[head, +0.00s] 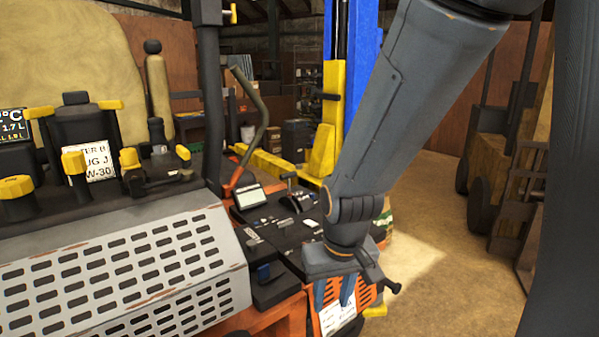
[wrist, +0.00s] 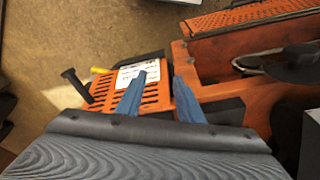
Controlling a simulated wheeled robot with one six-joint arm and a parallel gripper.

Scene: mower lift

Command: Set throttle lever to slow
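The control console (head: 285,232) of the orange mower shows in the middle of the head view. A dark lever with a short crosswise knob (head: 288,177) stands at its far side, by a slotted quadrant. I cannot tell for sure whether this is the throttle lever, and its slow mark is not readable. My gripper (head: 334,292) is lower right of the console, in front of the orange slotted panel with a white label. Its blue fingers are apart with nothing visible between them. In the wrist view my gripper (wrist: 158,98) points down towards that panel (wrist: 155,100).
A small display (head: 250,197) stands on the console. A black handle (head: 385,278) sticks out beside my gripper and shows in the wrist view too. A grey perforated cover (head: 120,272) fills the lower left. Bare floor (head: 440,210) lies to the right.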

